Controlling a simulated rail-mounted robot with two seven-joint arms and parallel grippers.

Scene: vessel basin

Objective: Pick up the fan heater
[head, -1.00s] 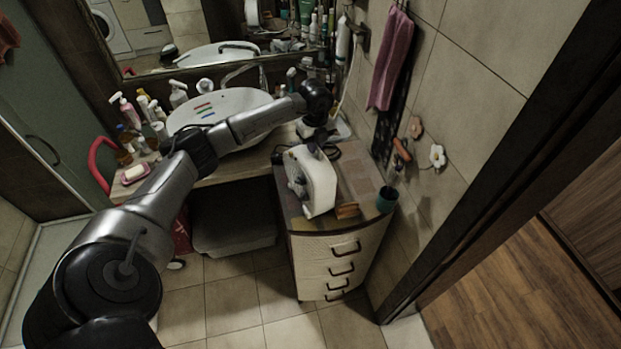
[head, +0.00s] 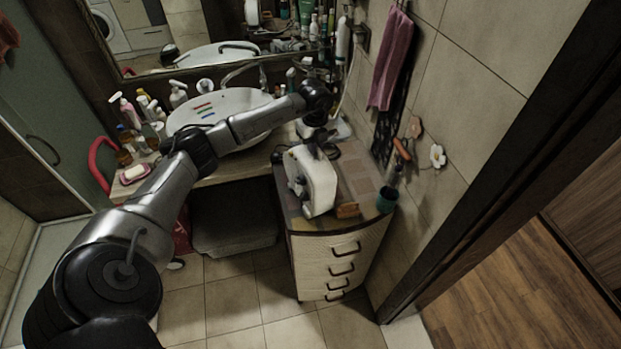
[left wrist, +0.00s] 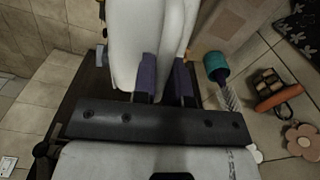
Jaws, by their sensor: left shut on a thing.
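The fan heater (head: 319,183) is a white, upright, boxy appliance with dark knobs on its left side. It stands on the drawer cabinet's top, and I cannot tell whether its base is lifted. My left gripper (head: 314,148) reaches it from above and behind. In the left wrist view the two purple-padded fingers (left wrist: 166,78) are shut on the white heater body (left wrist: 128,40), near its upper part. My right gripper is out of view.
The drawer cabinet (head: 328,263) stands below the heater. The basin (head: 222,110) and several bottles lie to the left. A tiled wall with a pink towel (head: 391,60) bounds the right.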

